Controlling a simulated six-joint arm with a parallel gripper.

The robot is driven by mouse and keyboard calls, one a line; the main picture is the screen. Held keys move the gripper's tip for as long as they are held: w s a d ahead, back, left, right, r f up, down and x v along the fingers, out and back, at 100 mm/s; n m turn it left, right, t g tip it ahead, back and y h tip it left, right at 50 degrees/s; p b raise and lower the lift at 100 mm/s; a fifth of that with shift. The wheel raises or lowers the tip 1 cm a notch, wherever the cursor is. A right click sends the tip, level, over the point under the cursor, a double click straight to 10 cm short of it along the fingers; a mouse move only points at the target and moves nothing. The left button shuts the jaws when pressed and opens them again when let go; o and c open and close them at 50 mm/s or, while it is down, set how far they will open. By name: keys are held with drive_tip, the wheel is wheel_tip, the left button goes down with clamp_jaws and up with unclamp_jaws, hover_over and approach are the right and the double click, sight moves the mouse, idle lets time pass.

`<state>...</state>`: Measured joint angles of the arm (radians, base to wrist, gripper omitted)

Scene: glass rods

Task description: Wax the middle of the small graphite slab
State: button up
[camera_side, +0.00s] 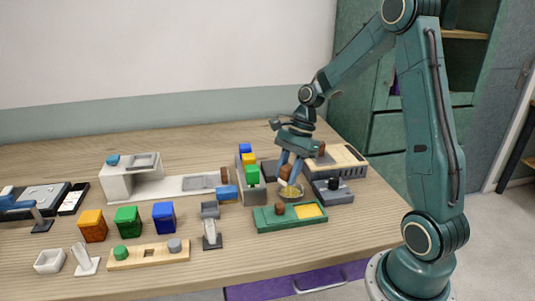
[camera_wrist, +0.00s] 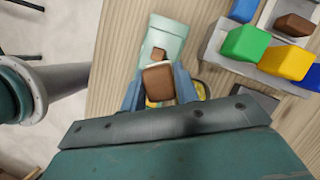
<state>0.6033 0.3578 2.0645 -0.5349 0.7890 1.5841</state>
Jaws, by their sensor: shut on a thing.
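My gripper (camera_side: 288,174) is shut on a brown block (camera_side: 286,172), held above a round dish with yellow content (camera_side: 291,192). In the wrist view the brown block (camera_wrist: 159,84) has a pale rim and sits between the two fingers of my gripper (camera_wrist: 160,92). The yellow dish (camera_wrist: 202,91) is partly hidden behind the right finger. Whether the block touches the dish's content I cannot tell. A dark grey slab-like piece (camera_side: 268,171) lies behind the gripper, partly hidden. I cannot tell surely whether it is the small graphite slab.
A green tray (camera_side: 262,221) with a brown block and a yellow pad stands in front of the dish. A grey box with a black knob (camera_side: 334,185) is to its right. A grey holder with coloured cubes (camera_side: 249,190) is on the left. A wooden-topped box (camera_side: 343,156) stands behind.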

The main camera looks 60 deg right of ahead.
sight(305, 214)
drive_tip(key=s+d+f+n+g, duration=0.1)
drive_tip(key=s+d+f+n, duration=0.1)
drive_tip(key=s, duration=0.3)
drive_tip(key=shift+s+d+f+n, duration=0.25)
drive_tip(key=shift+d+f+n, duration=0.05)
drive_tip(key=shift+f+n, duration=0.1)
drive_tip(key=shift+f, duration=0.1)
drive_tip(key=shift+f, duration=2.85)
drive_tip(key=shift+f, duration=0.65)
idle(0.6)
drive_tip(key=shift+r, duration=0.15)
wheel_tip(305, 214, up, 7)
idle(1.1)
drive_tip(key=shift+w, duration=0.1)
idle(0.5)
